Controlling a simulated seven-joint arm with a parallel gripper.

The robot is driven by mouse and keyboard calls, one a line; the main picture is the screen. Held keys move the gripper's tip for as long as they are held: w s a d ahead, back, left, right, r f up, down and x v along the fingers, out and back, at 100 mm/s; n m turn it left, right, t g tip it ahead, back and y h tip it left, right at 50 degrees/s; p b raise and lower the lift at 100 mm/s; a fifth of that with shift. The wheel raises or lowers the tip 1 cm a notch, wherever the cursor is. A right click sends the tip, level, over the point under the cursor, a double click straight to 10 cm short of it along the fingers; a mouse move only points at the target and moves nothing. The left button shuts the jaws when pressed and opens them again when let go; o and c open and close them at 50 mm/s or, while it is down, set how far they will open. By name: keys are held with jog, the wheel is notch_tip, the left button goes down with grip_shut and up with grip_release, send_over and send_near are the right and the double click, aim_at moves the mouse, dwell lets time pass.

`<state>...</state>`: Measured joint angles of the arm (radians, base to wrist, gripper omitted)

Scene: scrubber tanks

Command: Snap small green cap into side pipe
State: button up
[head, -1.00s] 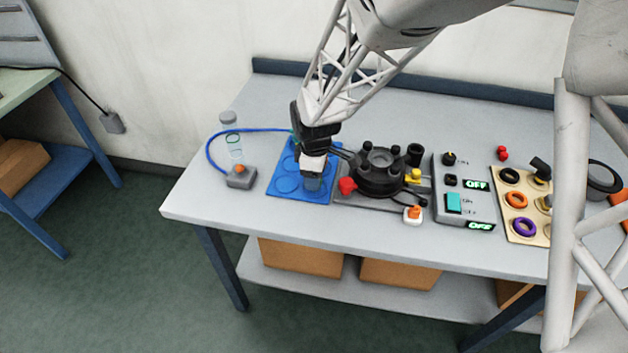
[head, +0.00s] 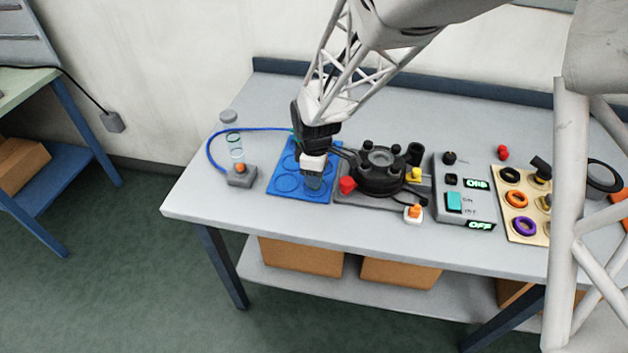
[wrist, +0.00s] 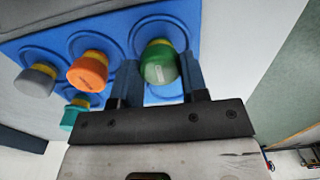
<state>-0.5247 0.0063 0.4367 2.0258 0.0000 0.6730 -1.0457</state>
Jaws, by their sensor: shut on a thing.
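The small green cap (wrist: 159,64) is between the two blue fingers of my gripper (wrist: 160,75) in the wrist view. My gripper is shut on it, low over the blue tray. In the head view my gripper (head: 313,180) is at the right part of the blue tray (head: 272,187) and hides the cap. A black tank unit (head: 381,174) stands just right of the gripper, with a red part (head: 347,185) on its near left side. I cannot tell which opening is the side pipe.
Grey (wrist: 37,79), orange (wrist: 88,70) and teal (wrist: 70,117) caps sit in the tray. A control box (head: 464,205) and a beige board with coloured rings (head: 520,228) stand right of the tank. A clear tube with a blue hose (head: 213,155) is left.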

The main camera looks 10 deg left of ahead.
jog(key=shift+r, duration=0.2)
jog(key=shift+r, duration=2.25)
jog(key=shift+w, duration=0.1)
jog(key=shift+w+d+r+m, duration=0.15)
jog(key=shift+w+d+m, duration=0.15)
jog(key=shift+w, duration=0.2)
jog(key=w+d+r+m, duration=0.4)
jog(key=w+d+m, duration=0.1)
jog(key=w+d, duration=0.4)
jog(key=w+d+r+m, duration=0.3)
jog(key=w+d+m, duration=0.2)
jog(key=w+d, duration=0.4)
jog(key=w+d+r+m, duration=0.4)
jog(key=w+d+m, duration=0.1)
jog(key=w+d, duration=0.4)
jog(key=s+a+f+n, duration=0.1)
jog(key=s+f+n, duration=0.2)
jog(key=s+n, duration=0.6)
jog(key=s, duration=0.3)
jog(key=shift+a+n, duration=0.3)
